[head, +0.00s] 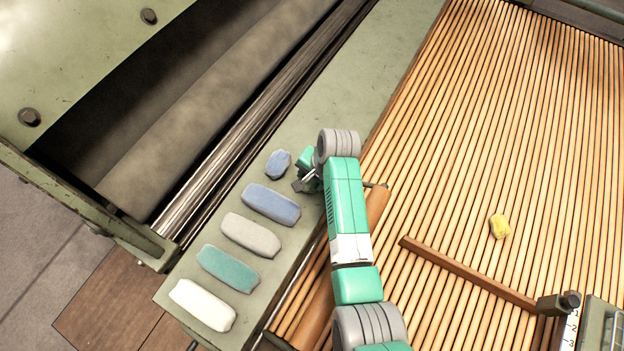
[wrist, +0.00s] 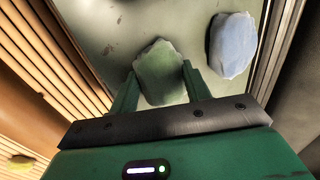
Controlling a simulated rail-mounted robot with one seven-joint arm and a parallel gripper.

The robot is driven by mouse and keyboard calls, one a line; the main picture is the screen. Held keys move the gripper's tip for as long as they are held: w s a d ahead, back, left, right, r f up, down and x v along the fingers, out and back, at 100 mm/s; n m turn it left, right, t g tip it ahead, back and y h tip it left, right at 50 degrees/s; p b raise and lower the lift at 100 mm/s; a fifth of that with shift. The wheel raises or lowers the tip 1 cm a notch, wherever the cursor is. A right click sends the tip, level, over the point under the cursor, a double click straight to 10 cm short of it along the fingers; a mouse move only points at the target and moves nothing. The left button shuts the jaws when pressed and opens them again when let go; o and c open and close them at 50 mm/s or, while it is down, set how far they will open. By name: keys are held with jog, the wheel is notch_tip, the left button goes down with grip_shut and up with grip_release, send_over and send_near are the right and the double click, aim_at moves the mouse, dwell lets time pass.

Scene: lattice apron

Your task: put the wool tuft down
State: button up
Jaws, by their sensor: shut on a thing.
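My gripper (head: 300,184) is over the green-grey metal ledge, just right of the small blue tuft, with my arm reaching in from below.
On the ledge (head: 397,62) lie a small blue tuft (head: 278,164) and longer blue (head: 271,204), grey (head: 250,235), teal (head: 228,268) and white (head: 203,304) pieces. A yellow tuft (head: 500,226) lies on the slatted lattice (head: 480,130). Rollers (head: 250,125) border the ledge. Its upper part is clear.

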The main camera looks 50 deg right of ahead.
jog(key=o, duration=1)
jog(key=shift+f, duration=0.1)
jog(key=p+v, duration=0.5)
jog(key=v, duration=0.7)
jog(key=shift+p, duration=0.35)
